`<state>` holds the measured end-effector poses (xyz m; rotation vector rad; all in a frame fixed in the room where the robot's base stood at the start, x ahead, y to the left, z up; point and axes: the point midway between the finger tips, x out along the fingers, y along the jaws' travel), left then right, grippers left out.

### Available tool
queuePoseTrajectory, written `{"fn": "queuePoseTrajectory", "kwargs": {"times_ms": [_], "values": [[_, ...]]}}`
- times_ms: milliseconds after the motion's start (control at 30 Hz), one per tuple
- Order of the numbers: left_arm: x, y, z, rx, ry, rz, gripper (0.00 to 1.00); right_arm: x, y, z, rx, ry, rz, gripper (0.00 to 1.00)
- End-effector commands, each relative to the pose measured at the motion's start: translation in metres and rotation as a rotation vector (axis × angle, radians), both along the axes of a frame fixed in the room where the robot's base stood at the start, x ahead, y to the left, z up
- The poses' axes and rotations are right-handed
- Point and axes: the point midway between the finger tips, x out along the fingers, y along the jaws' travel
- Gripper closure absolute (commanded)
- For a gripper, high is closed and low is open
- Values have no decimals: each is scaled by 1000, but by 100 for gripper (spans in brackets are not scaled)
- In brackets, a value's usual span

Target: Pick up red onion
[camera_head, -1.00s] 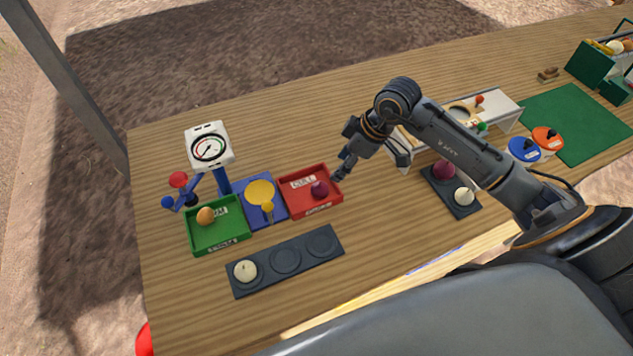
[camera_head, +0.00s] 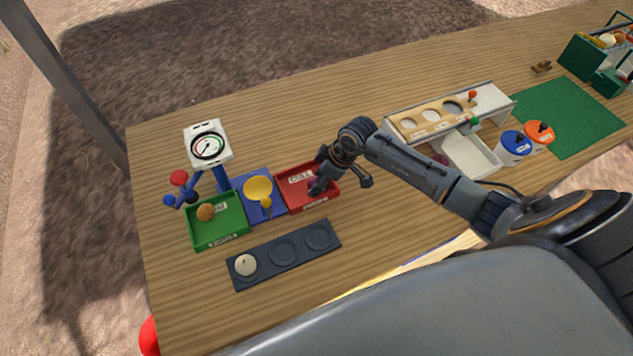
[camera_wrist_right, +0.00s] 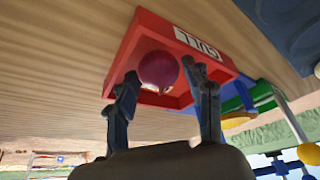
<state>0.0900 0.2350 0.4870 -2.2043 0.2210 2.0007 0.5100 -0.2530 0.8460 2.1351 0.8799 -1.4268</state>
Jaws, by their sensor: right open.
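A red onion (camera_wrist_right: 158,70) lies in the red tray labelled CULL (camera_wrist_right: 124,58) in the right wrist view. In the head view the red tray (camera_head: 294,201) stands near the table's middle, and the onion (camera_head: 312,182) is partly hidden by my gripper. My right gripper (camera_head: 321,183) is over this tray. In the right wrist view its two fingers (camera_wrist_right: 160,80) are open on either side of the onion's near part, with no clear grip on it. A second purplish-red onion (camera_head: 440,159) shows partly behind my right arm. My left gripper is not in view.
Left of the red tray are a blue scale base with a yellow pan (camera_head: 258,188) and a green tray (camera_head: 219,238) with an orange-brown onion. A dark three-well holder (camera_head: 284,254) with a pale onion lies in front. A white sorting stand (camera_head: 480,160) is at right.

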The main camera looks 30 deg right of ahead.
Motion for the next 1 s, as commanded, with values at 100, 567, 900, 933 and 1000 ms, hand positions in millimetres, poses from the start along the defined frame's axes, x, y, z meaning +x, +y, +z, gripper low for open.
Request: {"fn": "queuePoseTrajectory", "kwargs": {"times_ms": [100, 567, 900, 933, 1000], "values": [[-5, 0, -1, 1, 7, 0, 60, 0, 0, 0, 0, 0, 0, 48], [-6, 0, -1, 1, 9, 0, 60, 0, 0, 1, 0, 0, 0, 86], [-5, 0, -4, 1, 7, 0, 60, 0, 0, 34, 0, -5, 3, 86], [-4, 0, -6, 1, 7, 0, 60, -5, 3, 37, 1, -3, 5, 86], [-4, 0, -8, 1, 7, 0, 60, -15, 8, 50, 0, -3, 6, 86]]}}
